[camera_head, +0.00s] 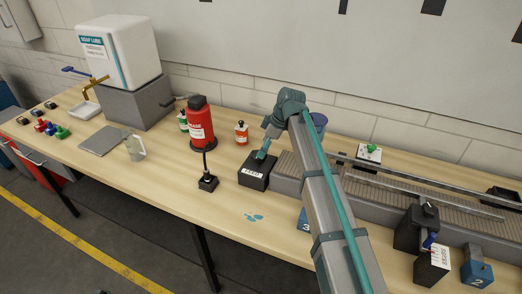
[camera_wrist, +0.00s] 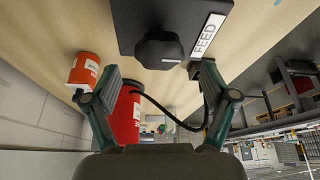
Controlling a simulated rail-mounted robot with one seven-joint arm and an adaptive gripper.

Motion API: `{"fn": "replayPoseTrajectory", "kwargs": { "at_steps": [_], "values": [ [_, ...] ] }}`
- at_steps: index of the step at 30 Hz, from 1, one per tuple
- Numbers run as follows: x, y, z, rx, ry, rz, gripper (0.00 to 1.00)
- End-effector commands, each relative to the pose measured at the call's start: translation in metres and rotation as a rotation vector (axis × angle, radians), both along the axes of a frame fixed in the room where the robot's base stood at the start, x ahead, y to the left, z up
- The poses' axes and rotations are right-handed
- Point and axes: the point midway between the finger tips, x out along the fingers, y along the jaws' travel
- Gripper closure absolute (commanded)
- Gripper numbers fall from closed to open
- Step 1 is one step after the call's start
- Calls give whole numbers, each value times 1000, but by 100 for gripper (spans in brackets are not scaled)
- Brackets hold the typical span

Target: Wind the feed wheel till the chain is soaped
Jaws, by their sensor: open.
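The black feed wheel (camera_wrist: 160,52) is a lobed knob on a dark box with a FEED label (camera_wrist: 207,35). In the head view, the dark box (camera_head: 251,182) stands at the conveyor's left end, and my arm hides most of the wheel. My gripper (camera_wrist: 153,80) is open and empty, its fingers spread to either side of the wheel in the wrist view; I cannot tell if they touch it. In the head view my gripper (camera_head: 263,152) is just above the box. The grey slatted chain (camera_head: 385,203) runs right from there. No soap is discernible on it.
A red bottle (camera_head: 199,125) with a cable to a small black box (camera_head: 207,182) stands left of the feed box. A small red container (camera_head: 241,132) is behind. The white SOAP LUBE tank (camera_head: 135,50) with a brass tap (camera_head: 95,84) stands far left.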

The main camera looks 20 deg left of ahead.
Motion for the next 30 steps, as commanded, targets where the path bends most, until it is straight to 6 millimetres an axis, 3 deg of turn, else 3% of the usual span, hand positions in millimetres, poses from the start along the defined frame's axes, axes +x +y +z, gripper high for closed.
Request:
{"fn": "replayPoseTrajectory", "kwargs": {
  "at_steps": [9, 20, 30],
  "values": [
    [-1, 13, -30, 0, 0, 0, 15],
    [-1, 14, -35, 0, -1, -1, 15],
    [-1, 14, -35, 0, 0, -1, 72]
  ]
}}
